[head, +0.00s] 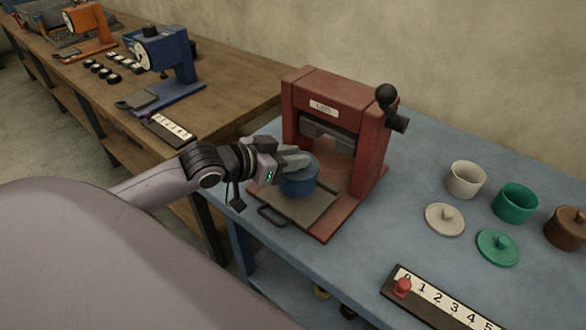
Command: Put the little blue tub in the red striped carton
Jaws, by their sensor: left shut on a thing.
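The little blue tub (299,184) is at the front of the red press, over its flat plate. My left gripper (294,160) comes in from the left and is shut on the tub at its upper rim. The fingers hide part of the tub's top. I cannot tell whether the tub's base touches the plate or is just above it. No red striped carton shows in this view. My right gripper is not in view.
The red press (365,160) with a black-knobbed lever stands on the blue table (420,235). To the right are a cream pot (466,181), a green pot (515,204), lids and a brown pot (568,230). A numbered strip (445,302) lies in front. Another bench stands behind left.

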